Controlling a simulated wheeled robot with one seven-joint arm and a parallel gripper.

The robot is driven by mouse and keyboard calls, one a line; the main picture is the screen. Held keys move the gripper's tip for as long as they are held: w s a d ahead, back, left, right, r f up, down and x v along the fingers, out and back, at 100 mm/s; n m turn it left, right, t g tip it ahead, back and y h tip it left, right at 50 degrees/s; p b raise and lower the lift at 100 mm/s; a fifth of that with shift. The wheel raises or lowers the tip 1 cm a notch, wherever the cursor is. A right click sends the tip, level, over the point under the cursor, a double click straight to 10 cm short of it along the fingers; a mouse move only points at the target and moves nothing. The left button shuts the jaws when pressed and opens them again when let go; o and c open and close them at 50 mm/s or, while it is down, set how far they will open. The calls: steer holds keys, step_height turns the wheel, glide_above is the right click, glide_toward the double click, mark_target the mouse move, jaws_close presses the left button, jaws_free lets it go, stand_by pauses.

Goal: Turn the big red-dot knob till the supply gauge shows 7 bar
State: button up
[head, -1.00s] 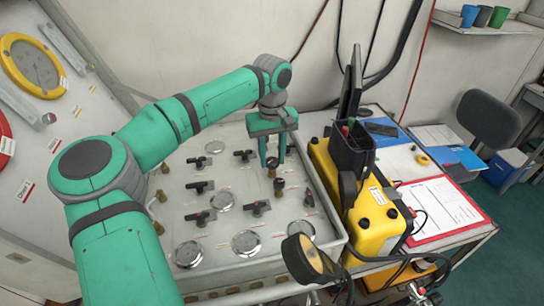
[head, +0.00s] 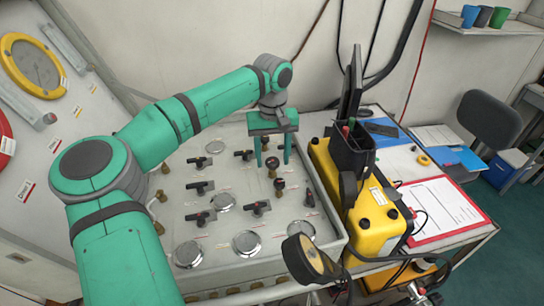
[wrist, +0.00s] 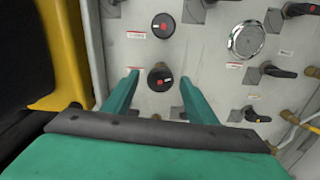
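Two dark round knobs with red dots show on the grey panel. In the wrist view, one knob (wrist: 160,77) lies between my finger lines, and the other (wrist: 163,25) lies above it. In the head view they are the far knob (head: 272,163) and the near knob (head: 279,184). I cannot tell which is bigger. My gripper (head: 272,161) is open over the far knob, one finger to each side with gaps; contact is not visible. Several round gauges, such as this one (head: 246,243), sit on the panel. Their readings and the supply gauge's identity are not legible.
Several black lever valves (head: 200,187) stand on the panel left of the knobs. A yellow case (head: 355,190) stands close on the right. A gauge on a hose (head: 303,258) rises at the panel's front right. A clipboard (head: 440,210) lies farther right.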

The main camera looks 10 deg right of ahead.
mark_target(273, 161)
step_height(273, 161, up, 11)
steer(key=shift+f, duration=0.15)
stand_by(0.6)
